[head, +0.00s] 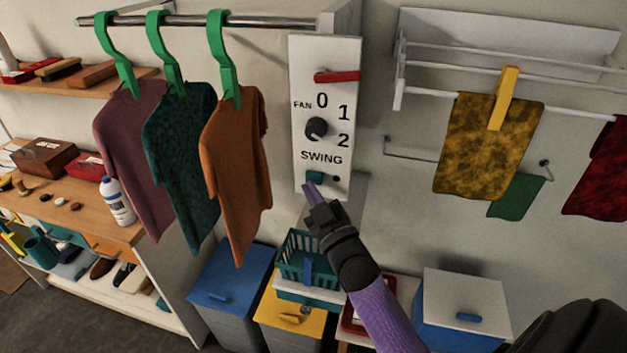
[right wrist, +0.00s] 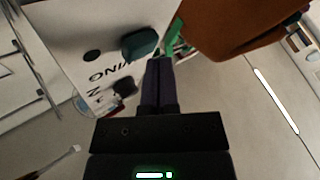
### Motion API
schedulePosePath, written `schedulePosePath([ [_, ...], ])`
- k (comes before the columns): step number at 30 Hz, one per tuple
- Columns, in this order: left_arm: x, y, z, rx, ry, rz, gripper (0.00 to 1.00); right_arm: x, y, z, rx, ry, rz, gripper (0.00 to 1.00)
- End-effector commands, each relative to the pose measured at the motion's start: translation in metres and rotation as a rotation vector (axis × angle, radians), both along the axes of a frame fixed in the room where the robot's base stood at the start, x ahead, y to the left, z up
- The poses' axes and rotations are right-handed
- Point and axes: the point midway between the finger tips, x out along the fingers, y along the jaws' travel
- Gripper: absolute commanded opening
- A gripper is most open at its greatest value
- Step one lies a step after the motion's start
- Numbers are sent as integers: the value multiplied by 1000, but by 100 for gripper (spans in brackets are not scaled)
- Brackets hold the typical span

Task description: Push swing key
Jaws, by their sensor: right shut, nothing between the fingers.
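The swing key is a small teal block (head: 314,177) under the word SWING on a white control panel (head: 346,130). It also shows in the right wrist view as a teal block (right wrist: 139,44) on the panel (right wrist: 95,25). My right gripper (head: 309,187) is shut and empty, with its fingertips just below the key in the head view. In the right wrist view the closed fingers (right wrist: 158,65) end close beside the key; I cannot tell whether they touch it. My left gripper is not in view.
An orange shirt (head: 233,165) hangs left of the panel, near my right gripper. A dark knob (head: 316,128) and a red bar (head: 337,76) sit higher on the panel. A teal basket (head: 300,262) stands below. A yellow cloth (head: 480,150) hangs to the right.

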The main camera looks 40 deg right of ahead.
Motion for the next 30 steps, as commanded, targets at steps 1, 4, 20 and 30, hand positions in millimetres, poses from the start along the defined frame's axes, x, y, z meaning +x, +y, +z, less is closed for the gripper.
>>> schedulePosePath([
  [1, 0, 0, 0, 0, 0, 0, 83, 0, 0, 0, 0, 0, 0, 0],
  [4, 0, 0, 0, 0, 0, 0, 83, 0, 0, 0, 0, 0, 0, 0],
  [20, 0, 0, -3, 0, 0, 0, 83, 4, -5, 0, 0, 0, 0, 0],
  [30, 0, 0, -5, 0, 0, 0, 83, 7, -8, 0, 0, -1, 0, 0],
])
